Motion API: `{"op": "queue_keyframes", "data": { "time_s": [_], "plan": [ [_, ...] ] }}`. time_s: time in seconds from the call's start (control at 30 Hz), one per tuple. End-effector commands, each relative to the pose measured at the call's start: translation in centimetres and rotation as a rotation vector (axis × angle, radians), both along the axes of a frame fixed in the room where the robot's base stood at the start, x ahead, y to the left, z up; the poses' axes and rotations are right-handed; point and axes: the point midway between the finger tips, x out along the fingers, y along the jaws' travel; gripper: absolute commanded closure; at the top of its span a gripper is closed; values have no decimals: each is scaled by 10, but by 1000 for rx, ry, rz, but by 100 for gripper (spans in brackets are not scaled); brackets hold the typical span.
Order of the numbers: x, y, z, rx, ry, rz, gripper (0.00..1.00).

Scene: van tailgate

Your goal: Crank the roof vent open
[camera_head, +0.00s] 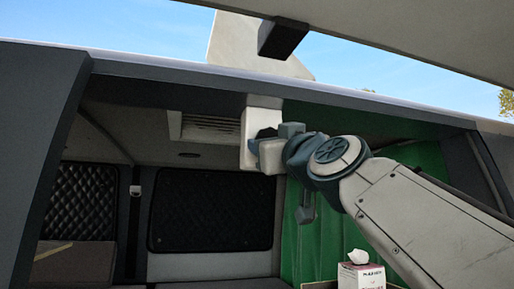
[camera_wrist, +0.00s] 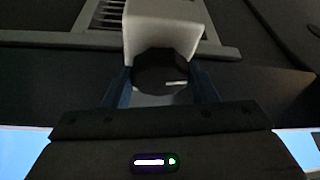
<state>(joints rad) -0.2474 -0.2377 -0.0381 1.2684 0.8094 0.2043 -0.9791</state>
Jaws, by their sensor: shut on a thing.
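A white crank housing (camera_head: 249,122) hangs from the ceiling just inside the tailgate opening. It also shows in the wrist view (camera_wrist: 165,25), with a dark round knob (camera_wrist: 162,68) below it. My gripper (camera_head: 264,146) reaches in from the right. In the wrist view its two blue fingers (camera_wrist: 160,84) stand either side of the knob, shut on it. The fingers partly hide the knob in the head view. A pale panel (camera_head: 235,42), apparently the vent lid, stands tilted up above the roof edge.
A slatted ceiling grille (camera_head: 205,128) lies left of the housing. A green curtain (camera_head: 428,159) hangs behind my arm. A tissue box (camera_head: 362,275) stands below it. The raised tailgate (camera_head: 420,35) spans the top right, with a dark block (camera_head: 283,38) on its edge.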

Motion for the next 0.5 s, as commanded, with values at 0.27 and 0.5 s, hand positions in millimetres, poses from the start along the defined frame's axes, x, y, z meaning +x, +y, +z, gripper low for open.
{"op": "queue_keyframes", "data": {
  "time_s": [0.27,0.5],
  "plan": [
    [0,3,-1,5,3,7,70],
    [0,2,0,4,2,4,26]
  ]
}}
